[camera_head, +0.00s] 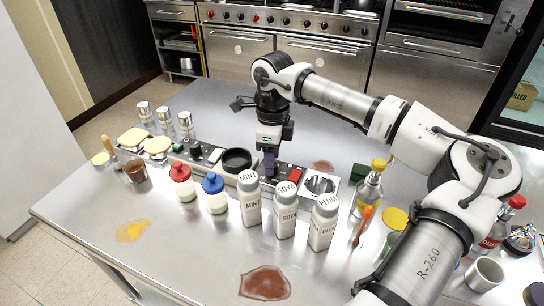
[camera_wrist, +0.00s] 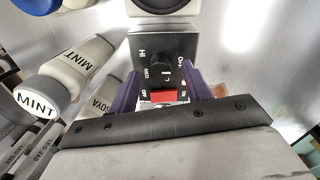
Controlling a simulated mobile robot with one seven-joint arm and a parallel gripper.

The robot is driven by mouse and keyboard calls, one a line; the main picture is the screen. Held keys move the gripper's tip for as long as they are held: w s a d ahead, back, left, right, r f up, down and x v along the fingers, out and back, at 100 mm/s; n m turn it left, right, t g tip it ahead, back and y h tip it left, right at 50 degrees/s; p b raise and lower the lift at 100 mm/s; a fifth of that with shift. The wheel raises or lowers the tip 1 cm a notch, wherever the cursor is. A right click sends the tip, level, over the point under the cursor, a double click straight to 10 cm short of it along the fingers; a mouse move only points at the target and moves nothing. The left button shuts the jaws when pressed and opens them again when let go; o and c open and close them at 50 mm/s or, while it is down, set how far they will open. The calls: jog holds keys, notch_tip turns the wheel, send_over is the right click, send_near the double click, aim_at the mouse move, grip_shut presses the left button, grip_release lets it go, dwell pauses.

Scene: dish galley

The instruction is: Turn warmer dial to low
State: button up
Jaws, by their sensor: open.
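The dial (camera_wrist: 157,72) is a dark knob on a black control panel (camera_wrist: 175,45) in the wrist view. The panel carries HI, MED and OFF labels and a red switch (camera_wrist: 162,96). White marks show by the dial, but I cannot tell surely where its pointer stands. My gripper (camera_wrist: 165,88) is open, its purple fingers at either side of the panel's near part. I cannot tell whether they touch it. In the head view my gripper (camera_head: 269,168) points down over the counter's row of devices, right of a round black-topped pot (camera_head: 237,160), and hides the dial.
MINT (camera_head: 250,205), SOYA (camera_head: 286,215) and PLUM (camera_head: 323,225) bottles stand close in front of the devices. Red-capped (camera_head: 182,184) and blue-capped (camera_head: 215,195) bottles stand left of them. The counter behind is mostly clear.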

jog(key=shift+f, duration=0.6)
jog(key=c, duration=1)
jog(key=shift+f, duration=0.1)
jog(key=shift+f+m+b, duration=0.1)
jog(key=shift+m+b, duration=1)
jog(key=m+b, duration=0.3)
jog(key=m, duration=0.1)
jog(key=m+b, duration=0.3)
jog(key=m, duration=0.1)
jog(key=shift+s+m, duration=0.1)
jog(key=shift+m, duration=0.2)
jog(key=shift+r+m+b, duration=0.2)
jog(key=shift+m+b, duration=0.45)
jog(key=shift+m, duration=0.85)
jog(key=shift+t, duration=0.3)
